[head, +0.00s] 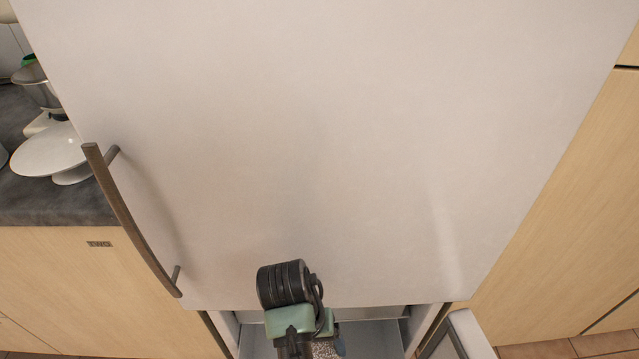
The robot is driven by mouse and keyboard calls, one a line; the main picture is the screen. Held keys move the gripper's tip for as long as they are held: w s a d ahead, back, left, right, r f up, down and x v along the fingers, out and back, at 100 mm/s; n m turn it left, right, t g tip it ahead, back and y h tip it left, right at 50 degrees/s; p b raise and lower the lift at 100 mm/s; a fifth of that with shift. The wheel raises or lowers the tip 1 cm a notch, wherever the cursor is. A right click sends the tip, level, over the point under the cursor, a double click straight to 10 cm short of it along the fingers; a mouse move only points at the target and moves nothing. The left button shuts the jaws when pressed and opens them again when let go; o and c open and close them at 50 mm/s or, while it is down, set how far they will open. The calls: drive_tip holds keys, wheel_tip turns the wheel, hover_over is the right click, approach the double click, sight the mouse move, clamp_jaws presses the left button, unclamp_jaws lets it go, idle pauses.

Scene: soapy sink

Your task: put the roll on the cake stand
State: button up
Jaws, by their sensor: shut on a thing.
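The cake stand (50,150) is a white round plate on a short foot, on the dark counter at the left. My gripper (308,349) is at the bottom centre, in front of the open lower compartment, far from the cake stand. It is seen from above and behind, so its fingertips are mostly hidden. It is shut on a speckled thing (325,349) at the bottom edge, which I take to be the roll; little of it shows.
A large white fridge door (330,150) with a curved handle (130,215) fills the middle. Below it a white-lined compartment (370,340) is open, its door (468,335) swung out at the right. A metal mixer bowl (40,88) stands behind the cake stand.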

drive_tip(key=s+r+p, duration=0.2)
drive_tip(key=r+p, duration=0.7)
drive_tip(key=s+r+p, duration=0.2)
drive_tip(key=r+p, duration=0.7)
drive_tip(key=shift+r, duration=0.4)
drive_tip(key=shift+a, duration=0.15)
